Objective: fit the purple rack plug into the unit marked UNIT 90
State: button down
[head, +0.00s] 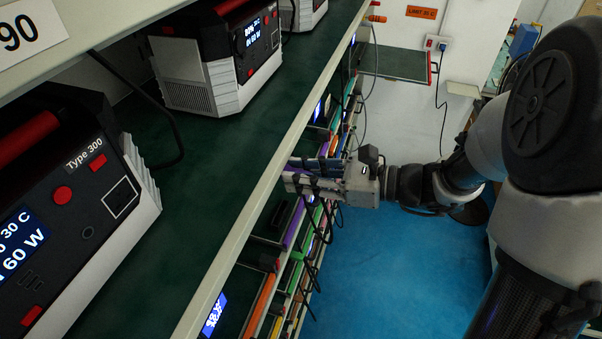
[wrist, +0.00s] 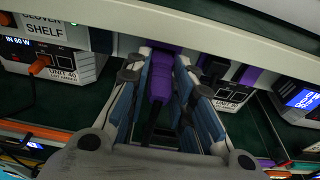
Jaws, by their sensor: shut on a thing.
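The purple rack plug (wrist: 161,84) is between my gripper's blue-padded fingers in the wrist view, with a dark cable below it. My gripper (wrist: 160,95) is shut on it. In the head view my gripper (head: 302,177) is at the edge of the rack, beside the lower shelves; the plug cannot be made out clearly there. A white label (head: 22,34) ending in "90" is on the shelf edge at upper left in the head view; its first part is cut off. Which unit it belongs to cannot be told.
In the wrist view, a unit marked UNIT 40 (wrist: 60,72) with an orange plug (wrist: 40,64) stands left. Shelf edges run close above my fingers. Hanging cables (head: 325,190) are near my gripper. The blue floor (head: 375,270) is clear.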

jog(key=shift+d, duration=0.1)
jog(key=shift+f+v, duration=0.2)
jog(key=shift+v, duration=0.85)
